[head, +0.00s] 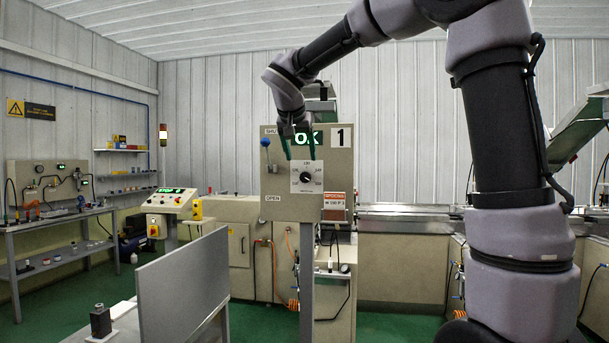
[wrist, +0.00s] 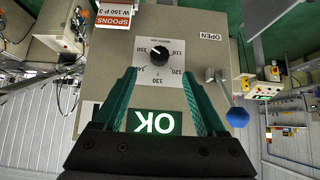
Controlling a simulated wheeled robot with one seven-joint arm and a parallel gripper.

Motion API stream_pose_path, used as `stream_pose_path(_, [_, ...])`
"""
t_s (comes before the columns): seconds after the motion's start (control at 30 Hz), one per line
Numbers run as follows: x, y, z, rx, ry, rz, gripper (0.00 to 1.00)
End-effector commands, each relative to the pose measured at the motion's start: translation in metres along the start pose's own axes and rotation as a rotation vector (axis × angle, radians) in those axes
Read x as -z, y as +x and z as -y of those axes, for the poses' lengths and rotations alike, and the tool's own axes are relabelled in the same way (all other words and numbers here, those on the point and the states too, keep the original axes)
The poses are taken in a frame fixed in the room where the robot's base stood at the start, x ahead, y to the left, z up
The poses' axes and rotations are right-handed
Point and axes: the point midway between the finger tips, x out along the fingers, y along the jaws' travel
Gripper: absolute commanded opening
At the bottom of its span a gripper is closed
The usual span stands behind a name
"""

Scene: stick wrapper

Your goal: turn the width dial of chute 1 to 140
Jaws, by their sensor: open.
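The chute 1 panel (head: 270,185) carries a white width scale plate (head: 295,187) with a round black dial (head: 306,177). In the wrist view, the panel is upside down and the dial (wrist: 159,59) shows a white pointer mark towards the 150 label. The labels 110, 120, 130, 140 and 150 are arranged around it. My gripper (head: 300,157) is open and empty, with its green fingers pointing at the panel. In the wrist view, my gripper (wrist: 161,74) has one fingertip on either side of the scale, with the dial lying beyond the tips, not between them.
A lever with a blue knob (head: 265,142) stands at the panel's left, between SHUT and OPEN labels. A lit OK display (head: 308,138) is above the dial. A red SPOONS card (head: 334,201) reading W 150 hangs at the lower right. A grey board (head: 183,285) stands in front.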

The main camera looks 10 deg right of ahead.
Motion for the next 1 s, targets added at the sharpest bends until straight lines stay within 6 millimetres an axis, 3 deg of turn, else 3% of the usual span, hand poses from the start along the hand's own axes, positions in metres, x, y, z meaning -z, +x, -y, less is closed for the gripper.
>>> stream_pose_path(0.2, [-0.001,0.045,-0.001,-0.003,0.000,0.004,0.73])
stream_pose_path(0.4, [-0.001,0.075,-0.001,-0.002,-0.001,0.003,0.73])
stream_pose_path(0.6, [-0.001,0.087,-0.001,0.000,-0.001,0.002,0.73])
stream_pose_path(0.87, [-0.001,0.087,-0.001,0.000,-0.001,0.002,0.73])
stream_pose_path(1.0, [-0.001,0.087,-0.001,0.000,-0.001,0.002,0.20])
